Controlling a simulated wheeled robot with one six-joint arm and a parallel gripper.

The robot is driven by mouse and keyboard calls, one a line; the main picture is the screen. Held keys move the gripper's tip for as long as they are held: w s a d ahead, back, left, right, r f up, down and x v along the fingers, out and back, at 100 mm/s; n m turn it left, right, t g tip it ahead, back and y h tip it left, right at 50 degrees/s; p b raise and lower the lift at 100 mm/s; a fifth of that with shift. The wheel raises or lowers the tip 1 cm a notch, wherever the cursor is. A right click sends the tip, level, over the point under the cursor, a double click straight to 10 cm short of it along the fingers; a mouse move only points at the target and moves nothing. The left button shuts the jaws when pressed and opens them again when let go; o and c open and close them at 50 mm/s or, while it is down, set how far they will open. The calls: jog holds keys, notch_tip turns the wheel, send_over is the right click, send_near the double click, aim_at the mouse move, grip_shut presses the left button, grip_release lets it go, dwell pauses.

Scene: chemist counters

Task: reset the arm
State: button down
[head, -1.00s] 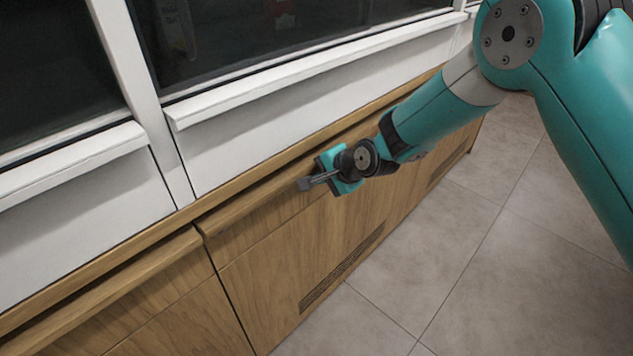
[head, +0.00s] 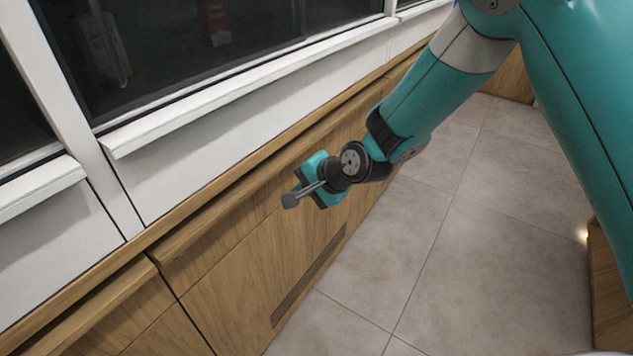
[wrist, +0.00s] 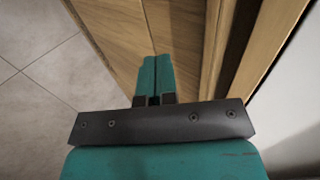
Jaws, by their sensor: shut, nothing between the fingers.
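My gripper (head: 291,200) is shut and empty in the head view, in front of the wooden cabinet (head: 235,285). My teal arm reaches down to it from the upper right. In the wrist view the closed teal fingers of my gripper (wrist: 155,75) lie side by side, with the wooden cabinet front (wrist: 180,40) behind them. Nothing is between the fingers.
A wooden ledge (head: 215,215) runs along the cabinet top, below a white sill (head: 250,95) and dark glass (head: 190,45). A vent slot (head: 310,275) is low on the cabinet. The tiled floor (head: 400,240) to the right is clear. A wooden panel (head: 612,290) stands at the right edge.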

jog(key=s+d+r+n+g+h+p, duration=0.1)
jog(key=s+d+r+n+p, duration=0.25)
jog(key=s+r, duration=0.45)
jog(key=s+d+r+n+g+p, duration=0.25)
jog(key=s+d+r, duration=0.2)
jog(key=r, duration=0.65)
jog(key=s+d+r+n+g+h+p, duration=0.1)
jog(key=s+d+r+n, duration=0.2)
jog(key=s, duration=0.5)
jog(key=s+d+r+n+g+h+p, duration=0.1)
jog(key=s+d+r+n+p, duration=0.1)
jog(key=s+r+n, duration=0.3)
jog(key=s+d, duration=0.1)
jog(key=s, duration=0.1)
jog(key=shift+s+d+r, duration=0.3)
jog(key=shift+s+r, duration=0.1)
